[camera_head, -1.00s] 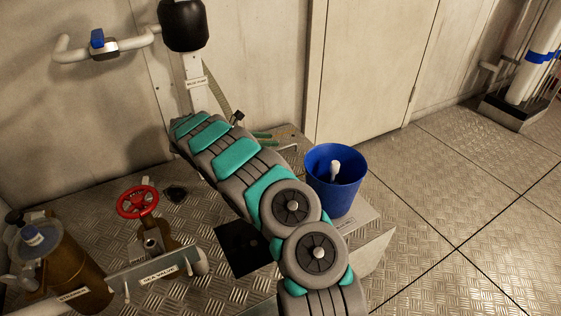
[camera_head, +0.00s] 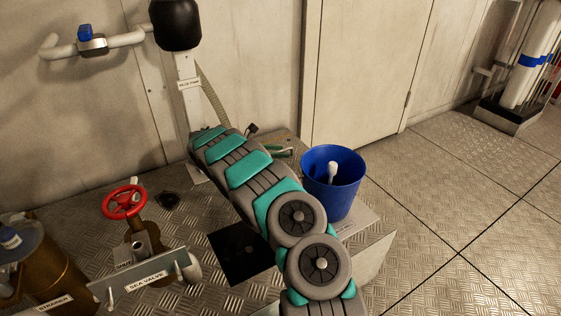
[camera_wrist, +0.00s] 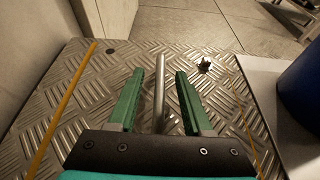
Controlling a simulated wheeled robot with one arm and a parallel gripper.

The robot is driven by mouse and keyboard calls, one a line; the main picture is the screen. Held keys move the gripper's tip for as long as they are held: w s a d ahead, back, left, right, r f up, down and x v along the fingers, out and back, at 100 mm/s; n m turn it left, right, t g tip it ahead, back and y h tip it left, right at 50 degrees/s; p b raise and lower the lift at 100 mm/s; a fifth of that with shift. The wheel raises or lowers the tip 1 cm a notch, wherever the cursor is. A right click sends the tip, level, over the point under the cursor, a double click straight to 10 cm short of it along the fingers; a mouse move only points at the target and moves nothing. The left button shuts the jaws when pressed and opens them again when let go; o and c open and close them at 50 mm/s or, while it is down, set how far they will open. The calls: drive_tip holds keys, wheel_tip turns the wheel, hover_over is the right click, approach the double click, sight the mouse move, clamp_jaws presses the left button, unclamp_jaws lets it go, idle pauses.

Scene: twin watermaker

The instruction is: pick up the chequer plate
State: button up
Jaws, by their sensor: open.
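The chequer plate (camera_wrist: 105,75) is grey metal with a raised diamond pattern. It fills much of the wrist view, with yellow lines running along its left and right sides. An upright or leaning grey rod (camera_wrist: 159,85) shows between my fingers; I cannot tell whether it is fixed to the plate. My gripper (camera_wrist: 161,85) is open, its green fingers on either side of the rod with gaps. In the head view my gripper (camera_head: 283,152) shows small beyond my arm, over chequered metal (camera_head: 285,140); my arm hides much of that area.
A blue bucket (camera_head: 333,190) with a white object inside stands on a pale block (camera_head: 362,222) right of my arm. A red handwheel valve (camera_head: 125,202) and a brass strainer (camera_head: 48,265) stand at left. A dark square (camera_head: 240,250) lies near my arm. Open floor (camera_head: 480,215) is at right.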

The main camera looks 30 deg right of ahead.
drive_tip(key=shift+d+f, duration=0.15)
drive_tip(key=shift+d, duration=0.15)
clamp_jaws()
idle(1.2)
